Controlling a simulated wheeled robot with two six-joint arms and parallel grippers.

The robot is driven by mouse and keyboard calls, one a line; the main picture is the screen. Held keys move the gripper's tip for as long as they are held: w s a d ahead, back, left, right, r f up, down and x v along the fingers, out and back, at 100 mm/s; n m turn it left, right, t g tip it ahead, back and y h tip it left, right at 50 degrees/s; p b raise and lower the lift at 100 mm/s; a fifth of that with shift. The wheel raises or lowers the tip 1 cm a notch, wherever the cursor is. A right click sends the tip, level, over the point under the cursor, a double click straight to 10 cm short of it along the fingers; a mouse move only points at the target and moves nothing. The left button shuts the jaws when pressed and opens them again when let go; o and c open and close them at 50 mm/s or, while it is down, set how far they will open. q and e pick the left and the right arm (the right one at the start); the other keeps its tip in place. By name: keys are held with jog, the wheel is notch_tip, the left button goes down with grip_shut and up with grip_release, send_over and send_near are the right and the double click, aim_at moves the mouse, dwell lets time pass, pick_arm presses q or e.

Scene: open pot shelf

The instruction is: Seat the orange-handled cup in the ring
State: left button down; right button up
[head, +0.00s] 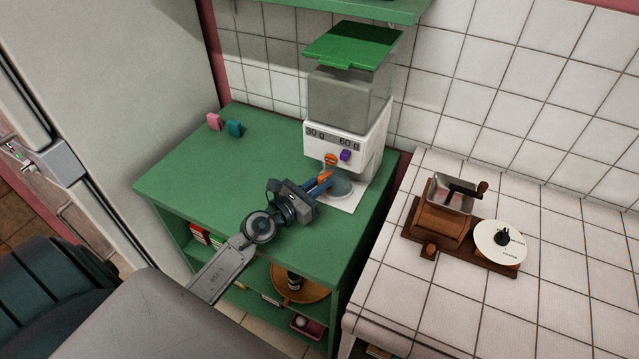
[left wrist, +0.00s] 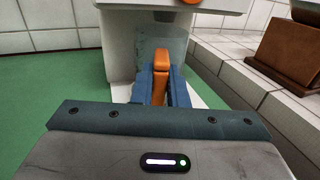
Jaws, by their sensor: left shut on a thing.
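My left gripper (head: 317,187) is shut on the orange handle of the orange-handled cup (head: 340,186). The cup is a clear, greyish vessel under the spout of the white dispenser (head: 378,151), over its white base plate. In the left wrist view the blue fingers (left wrist: 161,87) sit on both sides of the orange handle (left wrist: 165,70), and the cup body (left wrist: 150,50) is beyond them. I cannot make out the ring, nor tell whether the cup is touching the base or seated. My right gripper is not in view.
The dispenser stands on a green shelf unit (head: 200,165) against the tiled wall. A pink block (head: 214,121) and a teal block (head: 235,129) lie at its back left. A wooden grinder (head: 440,220) with a white disc (head: 500,246) stands on the tiled counter to the right.

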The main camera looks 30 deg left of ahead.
pick_arm(q)
jog(key=shift+f, duration=0.15)
jog(key=c, duration=1.4)
grip_release()
jog(key=shift+o, duration=0.2)
jog(key=b+v, duration=0.3)
jog(key=v, duration=0.6)
jog(key=shift+s+a+f, duration=0.1)
jog(key=shift+s, duration=0.3)
jog(key=shift+s+a, duration=0.1)
jog(key=shift+s, duration=0.35)
